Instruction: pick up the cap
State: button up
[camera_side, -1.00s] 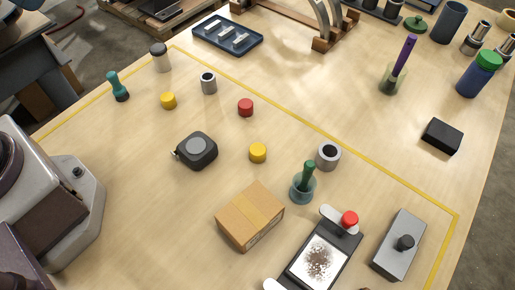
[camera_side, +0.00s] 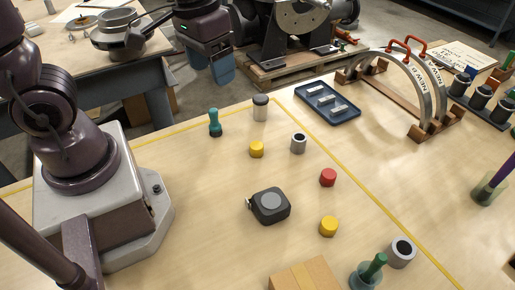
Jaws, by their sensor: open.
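Several small round pieces could be the cap, and I cannot tell which one is meant. A yellow one (camera_side: 256,149) stands near a hollow grey cylinder (camera_side: 299,143). A red one (camera_side: 328,177) is to its right. Another yellow one (camera_side: 329,226) is nearer, below the red one. All stand upright on the wooden table (camera_side: 190,190). My gripper (camera_side: 207,70), with blue fingers, is high at the upper left of the picture, in front of the background, open and empty. It is well apart from these pieces.
A black tape measure (camera_side: 270,205) lies mid-table. A teal-handled tool (camera_side: 215,123) and a grey jar with a dark lid (camera_side: 260,108) stand behind. A cardboard box (camera_side: 304,275), a green-handled brush in a cup (camera_side: 368,272) and another hollow cylinder (camera_side: 401,252) are near the front.

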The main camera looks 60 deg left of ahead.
jog(key=w+a+f+n+g, duration=0.1)
jog(key=w+f+n, duration=0.25)
jog(key=f, duration=0.25)
jog(key=w+a+f+n+g, duration=0.1)
jog(key=w+f+n, duration=0.2)
jog(key=f+n, duration=0.3)
jog(key=n, duration=0.4)
send_over(257, 145)
jog(key=shift+t+y, duration=0.3)
jog(key=f, duration=0.9)
jog(key=shift+s, duration=0.25)
jog(key=f, duration=0.5)
jog(key=shift+w+f, duration=0.2)
jog(key=shift+f, duration=0.1)
jog(key=c, duration=1)
